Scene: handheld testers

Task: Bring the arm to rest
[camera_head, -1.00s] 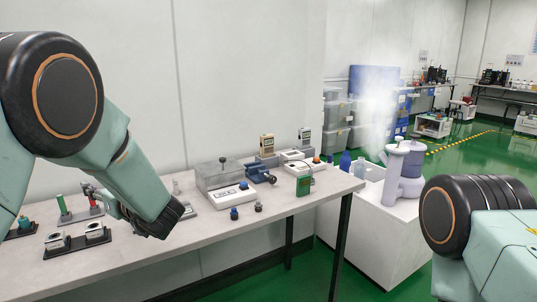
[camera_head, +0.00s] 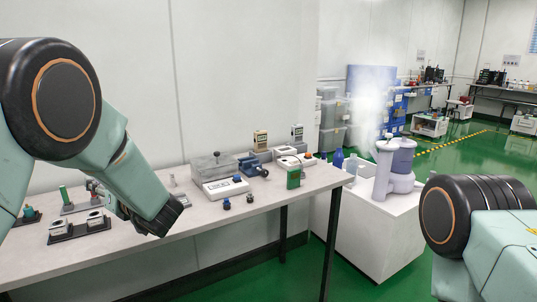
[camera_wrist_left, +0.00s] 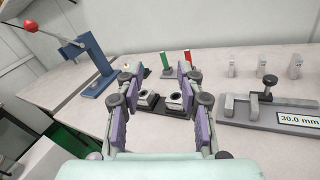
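My left arm comes in from the left in the head view, and its gripper is mostly hidden behind the forearm there. In the left wrist view my left gripper (camera_wrist_left: 152,105) is open, its two purple-padded fingers wide apart with nothing between the pads. Beyond the fingers a black plate with two pale blocks (camera_wrist_left: 148,97) sits on the table; it also shows in the head view (camera_head: 78,229). My right arm is at the lower right of the head view; its gripper is outside the frame.
The grey table (camera_head: 200,225) holds several testers, including a white box (camera_head: 226,188) and a green handheld tester (camera_head: 294,178). A white cabinet (camera_head: 365,235) with a misting humidifier (camera_head: 395,165) stands to the right. In the left wrist view a blue press (camera_wrist_left: 92,65) stands at left.

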